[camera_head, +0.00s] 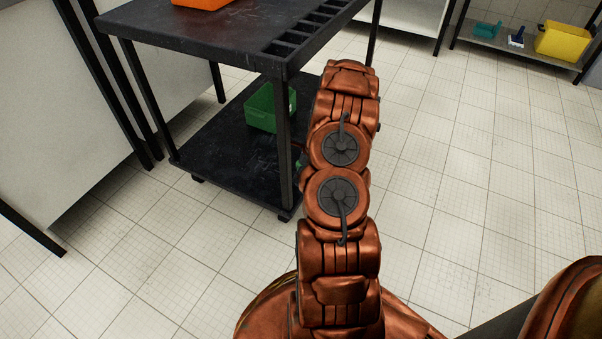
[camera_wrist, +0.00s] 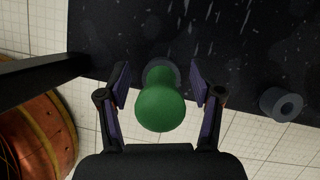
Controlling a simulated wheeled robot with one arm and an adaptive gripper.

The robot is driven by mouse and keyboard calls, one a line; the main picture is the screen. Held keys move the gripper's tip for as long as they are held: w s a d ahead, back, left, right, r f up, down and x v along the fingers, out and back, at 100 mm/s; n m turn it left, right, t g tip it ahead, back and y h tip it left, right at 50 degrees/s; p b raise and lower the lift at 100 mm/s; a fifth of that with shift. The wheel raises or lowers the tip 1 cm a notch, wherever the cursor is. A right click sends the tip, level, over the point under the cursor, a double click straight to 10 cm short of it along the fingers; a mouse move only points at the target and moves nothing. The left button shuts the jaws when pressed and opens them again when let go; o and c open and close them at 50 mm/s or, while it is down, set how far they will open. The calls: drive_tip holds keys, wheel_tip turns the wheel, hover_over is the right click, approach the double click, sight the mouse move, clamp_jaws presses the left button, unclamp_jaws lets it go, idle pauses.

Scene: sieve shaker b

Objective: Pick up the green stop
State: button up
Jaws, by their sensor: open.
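The green stop (camera_wrist: 160,106) is a smooth, rounded knob in the middle of the wrist view. A grey round part (camera_wrist: 161,68) shows just behind it, over the dark surface. My gripper (camera_wrist: 160,84) is open, with one finger to the left of the stop and one to the right. Gaps show on both sides, so the fingers do not appear to touch it.
The black cart (camera_head: 195,25) has an orange bin (camera_head: 200,3) on top and a green bin (camera_head: 262,109) on its lower shelf. A grey ring (camera_wrist: 281,104) lies right of my gripper. Dark cart post (camera_wrist: 38,75) is at left. Tiled floor (camera_head: 470,190) is clear at right.

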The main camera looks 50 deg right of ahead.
clamp_jaws()
idle(0.5)
drive_tip(key=shift+r, duration=0.15)
